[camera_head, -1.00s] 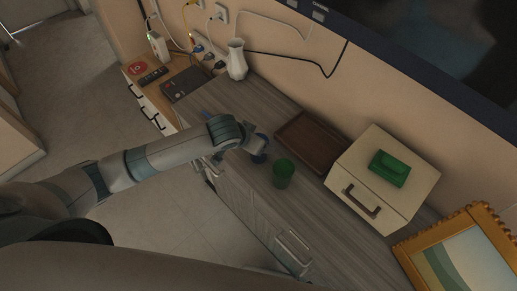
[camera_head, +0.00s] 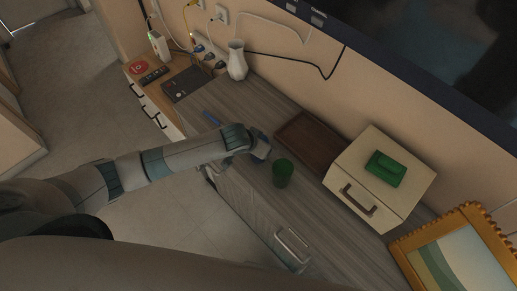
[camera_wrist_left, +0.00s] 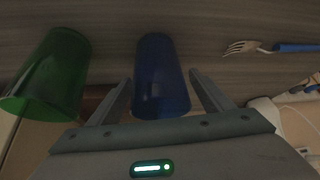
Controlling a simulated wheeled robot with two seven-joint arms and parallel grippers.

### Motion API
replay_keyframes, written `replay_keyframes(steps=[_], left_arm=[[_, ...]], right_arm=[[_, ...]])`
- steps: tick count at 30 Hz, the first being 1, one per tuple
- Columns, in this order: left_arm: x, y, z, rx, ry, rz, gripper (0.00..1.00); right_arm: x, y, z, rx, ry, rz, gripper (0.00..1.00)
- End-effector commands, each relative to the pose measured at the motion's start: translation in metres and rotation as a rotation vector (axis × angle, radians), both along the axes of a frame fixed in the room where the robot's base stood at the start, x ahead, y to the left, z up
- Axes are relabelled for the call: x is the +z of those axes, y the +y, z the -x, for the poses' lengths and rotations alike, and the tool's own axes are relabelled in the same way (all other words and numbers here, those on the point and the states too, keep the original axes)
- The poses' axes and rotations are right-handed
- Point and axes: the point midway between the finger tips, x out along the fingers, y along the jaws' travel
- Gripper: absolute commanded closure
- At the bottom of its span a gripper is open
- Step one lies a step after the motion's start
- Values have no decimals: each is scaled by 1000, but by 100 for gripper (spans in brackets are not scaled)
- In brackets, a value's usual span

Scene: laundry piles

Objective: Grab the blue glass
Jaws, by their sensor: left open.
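The blue glass (camera_wrist_left: 160,75) stands between the two fingers of my left gripper (camera_wrist_left: 162,100) in the left wrist view, with a small gap visible on each side. My left gripper is open around it. In the head view, the blue glass (camera_head: 261,146) is partly hidden behind my left gripper (camera_head: 256,150). A green glass (camera_head: 283,172) stands beside it on the grey wooden counter (camera_head: 285,109); the green glass also shows at the left of the left wrist view (camera_wrist_left: 50,78). My right gripper is not in view.
A fork with a blue handle (camera_wrist_left: 270,47) lies right of the glass. A brown tray (camera_head: 312,142) and a cream box (camera_head: 376,186) with a green pouch (camera_head: 386,168) stand right. A white vase (camera_head: 237,62) stands behind. A gold frame (camera_head: 457,257) is at the bottom right.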

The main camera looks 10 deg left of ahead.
Motion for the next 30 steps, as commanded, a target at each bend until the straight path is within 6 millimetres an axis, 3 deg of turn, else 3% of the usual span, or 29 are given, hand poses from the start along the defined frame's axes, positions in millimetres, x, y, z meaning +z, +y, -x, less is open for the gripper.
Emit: replay_keyframes(steps=[2,3,9,20,26,30], left_arm=[[0,0,0,0,0,0,26],[0,0,0,0,0,0,31],[0,0,0,0,0,0,75],[4,0,-1,0,-2,1,75],[22,-1,-1,-1,-4,2,75],[44,-1,-1,-1,-5,3,75]], right_arm=[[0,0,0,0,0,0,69],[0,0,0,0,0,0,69],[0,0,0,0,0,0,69],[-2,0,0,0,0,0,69],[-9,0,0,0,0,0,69],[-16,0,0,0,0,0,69]])
